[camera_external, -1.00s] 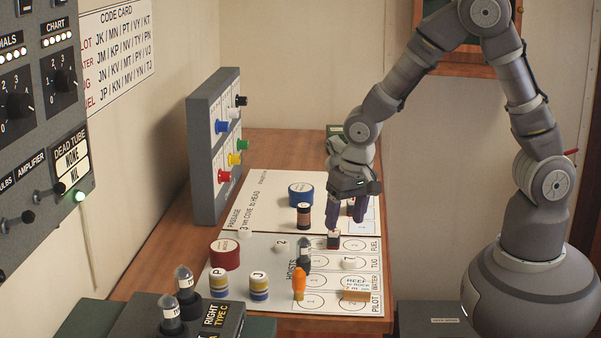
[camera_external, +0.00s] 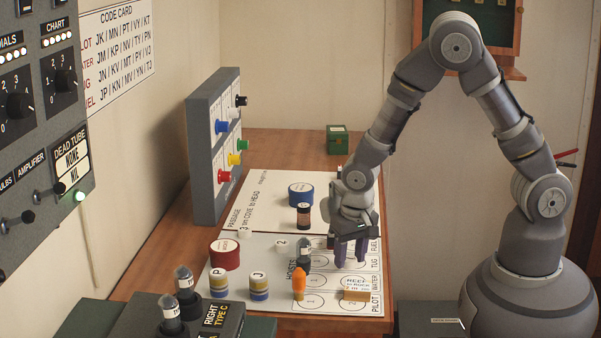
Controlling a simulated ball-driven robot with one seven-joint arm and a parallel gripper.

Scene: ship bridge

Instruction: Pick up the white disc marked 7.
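My gripper (camera_external: 350,260) points down over the lined card at the right of the table, near the TUG and WATER rows. Its two dark fingers show a gap between them. No white disc marked 7 can be made out now; the fingers cover the spot where it lay.
An orange peg (camera_external: 298,283), a dark-topped tube (camera_external: 304,252) and a wooden block with a label (camera_external: 356,295) stand close to my gripper. A red tin (camera_external: 225,254), a blue roll (camera_external: 300,194) and a brown cylinder (camera_external: 303,216) stand further off.

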